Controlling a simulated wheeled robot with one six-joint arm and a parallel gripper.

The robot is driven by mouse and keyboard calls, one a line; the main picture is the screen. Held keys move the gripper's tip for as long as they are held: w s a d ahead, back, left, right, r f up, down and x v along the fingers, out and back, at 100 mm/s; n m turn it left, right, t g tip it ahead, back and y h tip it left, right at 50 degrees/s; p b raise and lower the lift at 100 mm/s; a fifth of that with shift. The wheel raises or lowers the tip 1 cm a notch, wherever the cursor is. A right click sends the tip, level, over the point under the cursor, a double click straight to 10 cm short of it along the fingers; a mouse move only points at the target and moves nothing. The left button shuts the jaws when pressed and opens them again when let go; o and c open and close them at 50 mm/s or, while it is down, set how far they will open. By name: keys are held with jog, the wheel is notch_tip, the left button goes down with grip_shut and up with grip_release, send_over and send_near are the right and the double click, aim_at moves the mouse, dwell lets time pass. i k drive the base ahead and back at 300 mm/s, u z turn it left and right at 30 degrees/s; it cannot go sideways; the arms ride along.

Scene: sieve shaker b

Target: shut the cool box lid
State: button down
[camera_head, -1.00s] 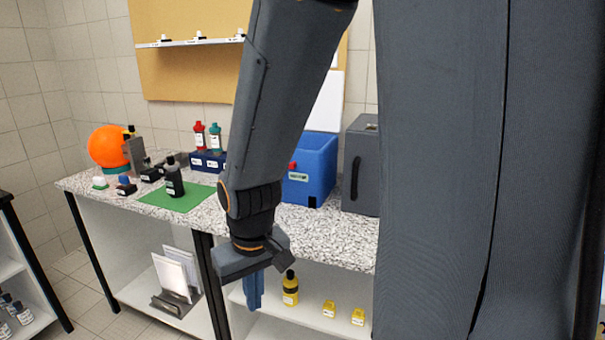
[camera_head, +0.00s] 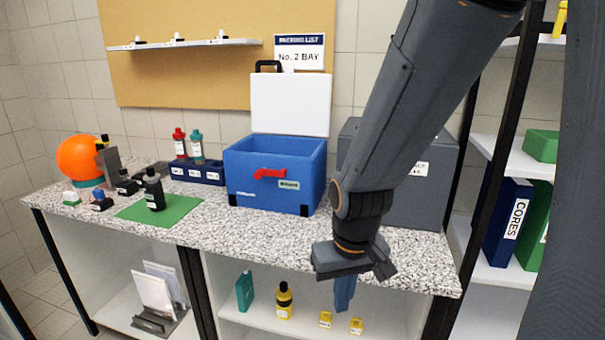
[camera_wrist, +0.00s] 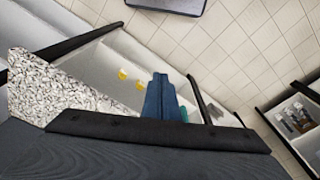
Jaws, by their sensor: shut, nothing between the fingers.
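The blue cool box (camera_head: 268,201) stands on the speckled counter in the head view. Its white lid (camera_head: 290,106) stands upright, open, at the back edge of the box, with a black handle (camera_head: 268,65) at its top. A red latch (camera_head: 270,173) is on the front of the box. My gripper (camera_head: 344,300) hangs in front of the counter's edge, to the right of the box and below its level, pointing down. Its blue fingers are shut with nothing between them. In the wrist view the fingers (camera_wrist: 160,85) show together; the box is not in that view.
A grey case (camera_head: 425,190) stands right of the cool box, partly behind my arm. A blue bottle rack (camera_head: 197,172) and a green mat (camera_head: 180,208) with a dark bottle (camera_head: 154,190) lie to the left. Yellow items (camera_head: 325,320) sit on the shelf below.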

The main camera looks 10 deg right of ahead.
aim_at(289, 103)
jog(key=u, duration=1.85)
jog(key=i, duration=1.45)
jog(key=z, duration=1.65)
